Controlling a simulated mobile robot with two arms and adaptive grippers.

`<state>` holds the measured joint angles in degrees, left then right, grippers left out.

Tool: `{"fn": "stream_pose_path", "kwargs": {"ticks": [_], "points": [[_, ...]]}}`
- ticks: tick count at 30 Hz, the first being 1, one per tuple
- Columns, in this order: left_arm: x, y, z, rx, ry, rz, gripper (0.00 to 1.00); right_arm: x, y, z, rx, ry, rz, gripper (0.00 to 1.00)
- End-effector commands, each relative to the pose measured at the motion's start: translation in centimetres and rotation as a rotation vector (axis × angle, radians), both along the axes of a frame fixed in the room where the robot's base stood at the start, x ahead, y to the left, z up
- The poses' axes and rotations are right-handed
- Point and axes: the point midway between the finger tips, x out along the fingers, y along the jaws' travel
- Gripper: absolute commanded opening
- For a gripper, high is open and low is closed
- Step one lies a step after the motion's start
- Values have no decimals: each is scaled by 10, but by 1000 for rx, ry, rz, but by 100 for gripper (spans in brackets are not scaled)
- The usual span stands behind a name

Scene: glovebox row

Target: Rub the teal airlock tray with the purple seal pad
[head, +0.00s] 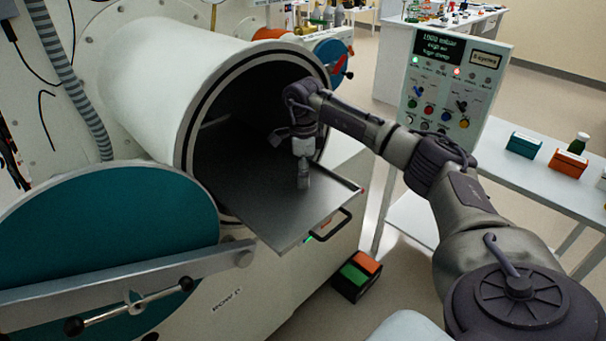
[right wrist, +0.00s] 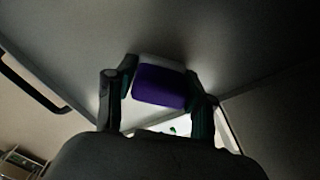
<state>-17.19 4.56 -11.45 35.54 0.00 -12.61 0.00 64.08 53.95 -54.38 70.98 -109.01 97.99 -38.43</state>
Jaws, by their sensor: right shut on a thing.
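The airlock tray (head: 265,195) is a flat sheet, dark grey in these frames, slid part way out of the round airlock mouth, with a black handle at its front edge. Its grey surface also fills much of the right wrist view (right wrist: 230,40). My left gripper is not in view.
The white airlock cylinder (head: 160,85) surrounds the tray's rear. Its round teal door (head: 110,235) hangs open at left with a metal bar across it. A control panel (head: 450,85) stands at right, near a table with teal (head: 524,145) and orange (head: 568,162) boxes.

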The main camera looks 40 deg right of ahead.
Motion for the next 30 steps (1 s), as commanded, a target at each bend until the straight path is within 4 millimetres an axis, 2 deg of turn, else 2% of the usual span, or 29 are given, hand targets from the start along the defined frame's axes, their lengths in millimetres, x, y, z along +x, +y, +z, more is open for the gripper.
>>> {"fn": "stream_pose_path", "kwargs": {"ticks": [4,15,24,30], "points": [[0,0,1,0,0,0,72,7,3,-1,0,-1,1,25],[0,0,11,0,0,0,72,4,35,0,3,2,6,25],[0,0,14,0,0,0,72,3,46,0,3,0,4,25],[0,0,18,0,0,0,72,1,63,0,2,1,6,25]]}}
